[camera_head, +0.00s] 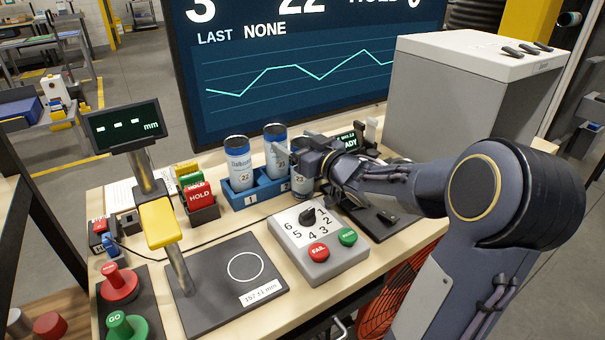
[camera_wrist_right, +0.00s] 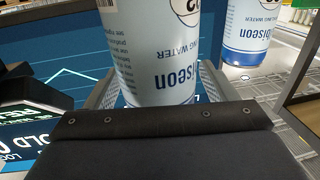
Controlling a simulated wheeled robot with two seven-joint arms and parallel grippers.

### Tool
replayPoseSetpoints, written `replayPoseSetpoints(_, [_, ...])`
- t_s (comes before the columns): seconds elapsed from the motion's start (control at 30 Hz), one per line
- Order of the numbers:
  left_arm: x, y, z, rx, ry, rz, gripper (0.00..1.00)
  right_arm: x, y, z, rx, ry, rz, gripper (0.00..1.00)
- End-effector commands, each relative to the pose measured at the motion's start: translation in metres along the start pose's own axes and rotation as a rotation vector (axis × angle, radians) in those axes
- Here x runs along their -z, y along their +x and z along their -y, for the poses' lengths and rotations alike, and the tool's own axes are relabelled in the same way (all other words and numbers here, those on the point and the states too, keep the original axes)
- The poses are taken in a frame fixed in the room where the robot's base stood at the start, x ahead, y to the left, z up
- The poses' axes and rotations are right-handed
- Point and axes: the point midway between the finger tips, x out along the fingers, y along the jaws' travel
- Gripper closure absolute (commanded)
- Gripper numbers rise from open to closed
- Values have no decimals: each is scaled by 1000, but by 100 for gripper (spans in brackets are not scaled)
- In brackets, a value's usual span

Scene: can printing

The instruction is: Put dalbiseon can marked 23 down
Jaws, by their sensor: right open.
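A white-and-blue dalbiseon can (camera_head: 301,183), its label reading 23, stands at the right end of the blue rack (camera_head: 238,200), its top hidden by my right gripper. My right gripper (camera_head: 303,157) is open around this can. In the right wrist view the can (camera_wrist_right: 155,55) sits between the two fingers, its label upside down. Two similar cans stand in the rack, one at slot 1 (camera_head: 239,165) and one at slot 2 (camera_head: 275,150). My left gripper is not in view.
A grey dial box (camera_head: 310,245) with red and green buttons stands in front of the rack. A height gauge with a yellow clamp (camera_head: 160,222) and a dark plate stand left of it. A HOLD block (camera_head: 201,196) is left of the rack. A large screen (camera_head: 290,70) rises behind.

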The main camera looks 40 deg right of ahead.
Motion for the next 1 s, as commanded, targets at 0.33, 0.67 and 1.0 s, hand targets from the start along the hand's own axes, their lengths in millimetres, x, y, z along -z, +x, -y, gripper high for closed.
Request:
replayPoseSetpoints(0.33, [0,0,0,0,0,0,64,0,0,0,0,0,0,48])
replayPoseSetpoints(0.67, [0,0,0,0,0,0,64,0,-1,0,-1,0,1,84])
replayPoseSetpoints(1.0, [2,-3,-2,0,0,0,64,12,0,0,0,0,-1,84])
